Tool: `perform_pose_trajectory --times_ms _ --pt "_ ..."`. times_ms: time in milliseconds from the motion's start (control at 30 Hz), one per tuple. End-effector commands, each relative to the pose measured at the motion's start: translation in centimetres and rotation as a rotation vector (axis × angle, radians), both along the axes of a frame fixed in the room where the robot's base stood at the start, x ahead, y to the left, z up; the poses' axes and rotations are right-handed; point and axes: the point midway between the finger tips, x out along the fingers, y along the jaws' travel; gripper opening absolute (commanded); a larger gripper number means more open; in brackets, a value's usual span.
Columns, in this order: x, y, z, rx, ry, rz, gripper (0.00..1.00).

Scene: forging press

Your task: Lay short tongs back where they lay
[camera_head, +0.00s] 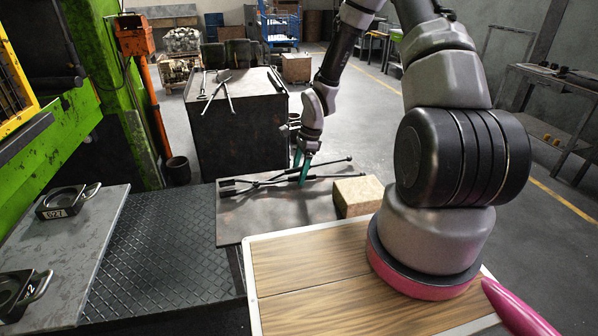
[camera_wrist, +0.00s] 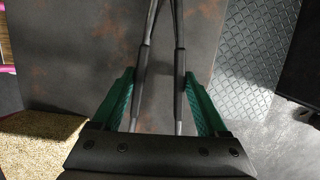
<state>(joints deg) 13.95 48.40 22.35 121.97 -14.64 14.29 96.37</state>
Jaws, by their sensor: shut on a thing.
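The short tongs (camera_head: 262,184) are dark, with the jaw end at the left and the two handles spread toward the right, over the low rusty metal table (camera_head: 285,212). My gripper (camera_head: 302,178) points down with green fingers around the handles. In the wrist view, my gripper (camera_wrist: 162,100) has a finger on each outer side of the two handles (camera_wrist: 180,85), shut on them. The jaw end is out of the wrist view. The tongs lie flat, on or just above the tabletop; I cannot tell if there is a gap.
A tan block (camera_head: 358,196) sits at the table's right end, close to the handles. Other tongs (camera_head: 217,92) lie on a dark bench (camera_head: 235,135) behind. A wood-topped surface (camera_head: 330,290) is in front. A plate with two handled dies (camera_head: 68,202) stands left.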

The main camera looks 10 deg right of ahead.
Motion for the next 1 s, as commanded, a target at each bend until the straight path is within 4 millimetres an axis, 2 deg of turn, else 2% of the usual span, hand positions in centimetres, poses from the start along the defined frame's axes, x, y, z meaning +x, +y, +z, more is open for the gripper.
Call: perform_pose_trajectory --times_ms 133,167,200,233,667,767,1000 --pt "0.0 0.0 0.0 0.0 -0.001 0.0 0.59" --pt "0.0 0.0 0.0 0.0 -0.001 0.0 0.8" --pt "0.0 0.0 0.0 0.0 -0.001 0.0 0.95" --pt "0.0 0.0 0.0 0.0 -0.001 0.0 1.0" --pt "0.0 -0.1 0.4 -0.001 -0.001 -0.001 1.0" --pt "0.2 -0.5 1.7 0.0 -0.003 -0.003 1.0" --pt "0.2 -1.7 6.4 -0.002 -0.005 -0.002 1.0"
